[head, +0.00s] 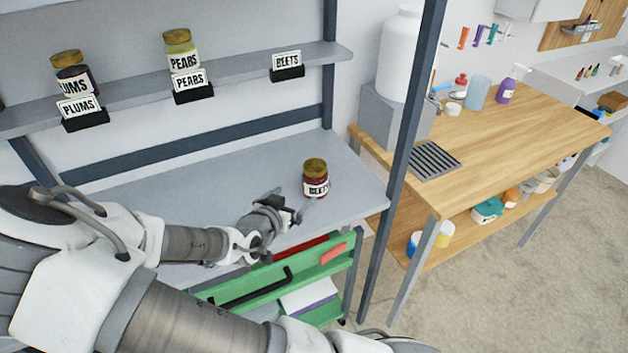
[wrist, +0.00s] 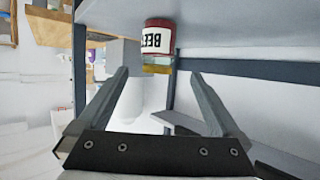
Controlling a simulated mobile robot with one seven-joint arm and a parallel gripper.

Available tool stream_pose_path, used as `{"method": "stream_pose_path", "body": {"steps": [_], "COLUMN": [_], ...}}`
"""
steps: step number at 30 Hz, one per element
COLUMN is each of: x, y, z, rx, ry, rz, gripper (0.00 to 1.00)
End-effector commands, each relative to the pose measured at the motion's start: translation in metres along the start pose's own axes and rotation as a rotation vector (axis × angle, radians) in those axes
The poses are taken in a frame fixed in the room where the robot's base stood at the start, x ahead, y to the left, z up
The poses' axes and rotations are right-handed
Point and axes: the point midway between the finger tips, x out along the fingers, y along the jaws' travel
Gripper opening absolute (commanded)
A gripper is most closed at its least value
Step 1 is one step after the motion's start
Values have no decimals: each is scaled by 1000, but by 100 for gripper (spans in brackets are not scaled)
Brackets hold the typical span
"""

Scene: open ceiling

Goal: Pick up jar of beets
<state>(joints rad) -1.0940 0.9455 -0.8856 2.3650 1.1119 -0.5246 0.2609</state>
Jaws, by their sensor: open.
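The jar of beets (head: 316,180) stands upright on the grey lower shelf, near its right end. It has a gold lid, dark red contents and a white label. My gripper (head: 306,208) is open and empty, just in front of the jar in the head view. In the wrist view the jar (wrist: 158,42) appears upside down, beyond the two spread fingers (wrist: 160,85) and between their lines. The fingers look apart from the jar.
The upper shelf (head: 235,69) holds a plums jar (head: 72,76), a pears jar (head: 181,55) and a beets sign (head: 287,63) with no jar behind it. A dark post (head: 403,140) stands right of the jar. A green cart (head: 270,276) is below the shelf's front edge. The shelf left of the jar is clear.

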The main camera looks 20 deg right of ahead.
Motion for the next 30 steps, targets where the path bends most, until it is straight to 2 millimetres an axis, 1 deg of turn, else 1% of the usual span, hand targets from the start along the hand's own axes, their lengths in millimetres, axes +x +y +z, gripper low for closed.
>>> {"method": "stream_pose_path", "body": {"steps": [1, 12, 15, 18, 23, 26, 30], "x": [11, 73, 88, 97, 105, 116, 138], "y": [1, 1, 1, 1, 1, 2, 3], "z": [1, 1, 1, 1, 2, 3, 6], "rx": [0, 0, -1, 1, -1, -1, -1], "ry": [0, 0, -1, -1, -2, -2, -1], "rz": [4, 3, 3, 2, 0, 2, 2], "gripper": [100, 100, 100, 100, 100, 100, 100]}}
